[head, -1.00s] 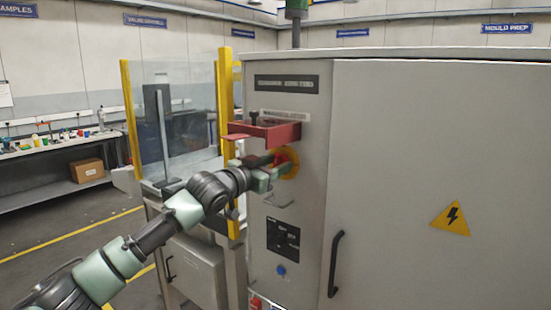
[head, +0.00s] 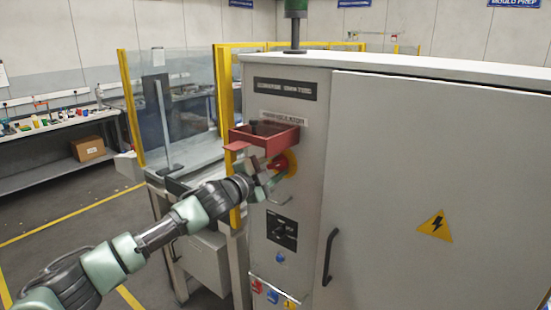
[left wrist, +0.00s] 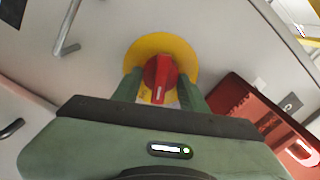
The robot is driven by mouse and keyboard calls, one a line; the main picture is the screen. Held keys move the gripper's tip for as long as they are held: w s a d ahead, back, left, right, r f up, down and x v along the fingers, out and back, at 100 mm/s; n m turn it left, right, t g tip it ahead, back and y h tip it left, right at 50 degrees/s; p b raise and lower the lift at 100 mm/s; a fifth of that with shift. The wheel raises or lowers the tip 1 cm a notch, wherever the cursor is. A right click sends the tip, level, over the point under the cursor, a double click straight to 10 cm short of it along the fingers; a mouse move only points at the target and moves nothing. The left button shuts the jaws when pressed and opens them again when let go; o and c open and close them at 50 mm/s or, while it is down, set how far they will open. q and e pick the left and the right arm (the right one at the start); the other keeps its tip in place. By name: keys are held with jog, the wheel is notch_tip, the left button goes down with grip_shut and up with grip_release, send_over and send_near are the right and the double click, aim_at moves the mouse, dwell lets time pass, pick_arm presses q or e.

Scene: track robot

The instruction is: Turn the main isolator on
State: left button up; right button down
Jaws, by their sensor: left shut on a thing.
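The main isolator is a red rotary handle (left wrist: 160,78) on a round yellow plate (left wrist: 182,47), on the narrow face of a grey cabinet. In the head view the red handle (head: 279,165) is partly hidden by my left gripper (head: 268,178). In the left wrist view the green fingers of my left gripper (left wrist: 160,90) stand on both sides of the handle, shut on it. The handle's white pointer mark shows at its near end; the plate's lettering is too small to read surely. My right gripper is not in view.
A red open box (head: 264,138) juts out just above the isolator. A bent metal hasp (head: 280,198) and a black rotary switch (head: 282,229) sit below it. The cabinet door has a black handle (head: 330,256). A yellow-framed guard (head: 133,105) stands left.

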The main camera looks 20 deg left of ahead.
pick_arm(q)
jog(key=m+p, duration=0.2)
jog(key=m, duration=0.2)
jog(key=shift+f, duration=0.1)
jog(key=shift+m, duration=0.4)
jog(key=shift+f, duration=0.1)
jog(key=o, duration=1.3)
jog(key=shift+o, duration=0.2)
